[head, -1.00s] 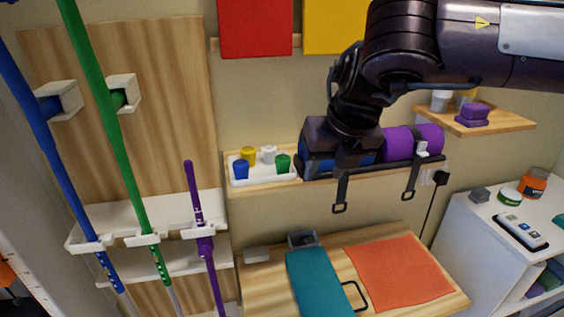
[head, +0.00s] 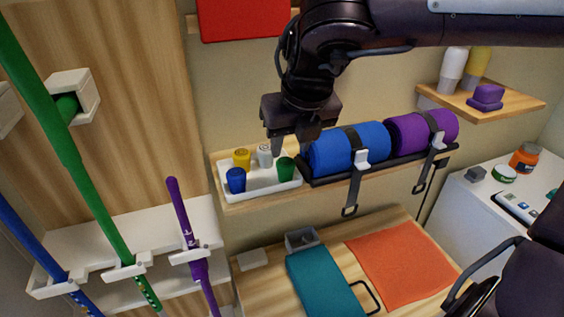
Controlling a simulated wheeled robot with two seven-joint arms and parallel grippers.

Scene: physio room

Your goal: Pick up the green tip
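The green tip (head: 286,170) stands upright at the right end of a white tray (head: 262,190) on a wooden wall shelf. A blue tip (head: 236,181), a yellow tip (head: 242,158) and a white tip (head: 265,154) stand in the same tray. My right gripper (head: 291,146) points down just above the green tip, with a gap between its fingers and nothing held. It appears apart from the green tip; the exact height gap is hard to judge. My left gripper is not in view.
Strapped blue (head: 348,147) and purple (head: 408,135) rolls lie right of the tray, close to my gripper. Poles in blue, green (head: 88,190) and purple (head: 190,235) stand at left. Below is a wooden table with a teal mat (head: 322,283) and an orange mat (head: 402,264).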

